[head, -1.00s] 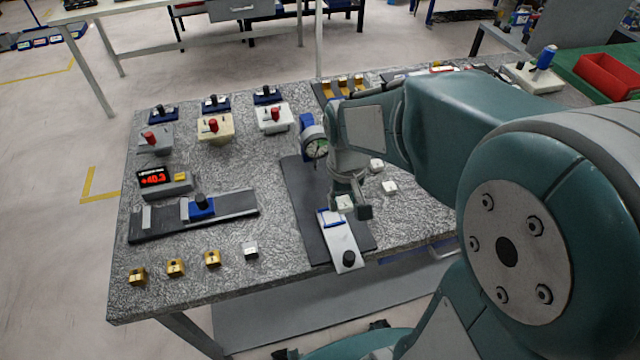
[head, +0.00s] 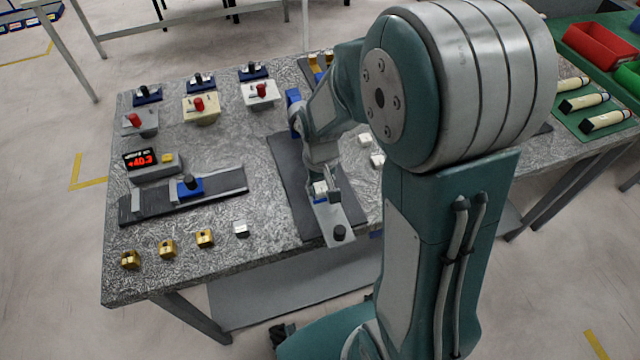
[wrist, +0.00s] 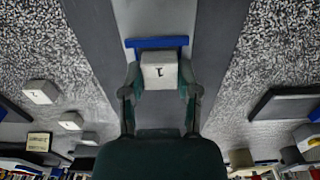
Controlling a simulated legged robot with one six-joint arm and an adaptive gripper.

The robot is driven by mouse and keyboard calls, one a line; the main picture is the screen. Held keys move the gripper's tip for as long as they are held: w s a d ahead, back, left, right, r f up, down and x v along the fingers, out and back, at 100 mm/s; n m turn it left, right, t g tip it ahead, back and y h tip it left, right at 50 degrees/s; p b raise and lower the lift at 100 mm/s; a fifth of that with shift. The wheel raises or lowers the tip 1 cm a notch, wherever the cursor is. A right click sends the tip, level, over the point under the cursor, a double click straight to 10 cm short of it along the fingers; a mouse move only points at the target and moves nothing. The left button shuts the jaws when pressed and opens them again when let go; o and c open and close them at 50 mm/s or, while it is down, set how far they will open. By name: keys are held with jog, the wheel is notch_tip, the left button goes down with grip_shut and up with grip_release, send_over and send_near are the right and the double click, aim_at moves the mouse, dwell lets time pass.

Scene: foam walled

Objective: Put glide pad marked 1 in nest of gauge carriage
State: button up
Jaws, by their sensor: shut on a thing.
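My gripper (head: 328,192) is shut on a white glide pad (head: 320,187). In the wrist view the pad (wrist: 166,72) shows the mark 1 and sits between the two fingers (wrist: 160,88). The gauge carriage (head: 336,222) is a light grey plate with a black knob, lying on a dark rail; it also shows in the wrist view (wrist: 160,16). Its blue nest edge (wrist: 157,43) lies right behind the pad. The pad is at the nest, low over the carriage. I cannot tell whether it is seated, as the fingers hide its underside.
Two other white pads (head: 363,140) (head: 377,160) lie right of the dark rail (head: 285,165). A dial gauge on a blue stand (head: 294,108) is behind my wrist. A red readout (head: 145,160), a second slide (head: 150,204) and several brass blocks (head: 167,248) are at left.

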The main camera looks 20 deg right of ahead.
aim_at(321, 186)
jog(key=o, duration=0.9)
jog(key=shift+d+f, duration=0.1)
jog(key=shift+d, duration=0.05)
jog(key=shift+o, duration=0.2)
jog(key=shift+a, duration=0.2)
notch_tip(321, 186, up, 12)
jog(key=s+r+t, duration=0.5)
jog(key=s+r, duration=0.3)
jog(key=s, duration=0.6)
jog(key=shift+r+t, duration=0.15)
jog(key=shift+t, duration=0.15)
jog(key=shift+d, duration=0.1)
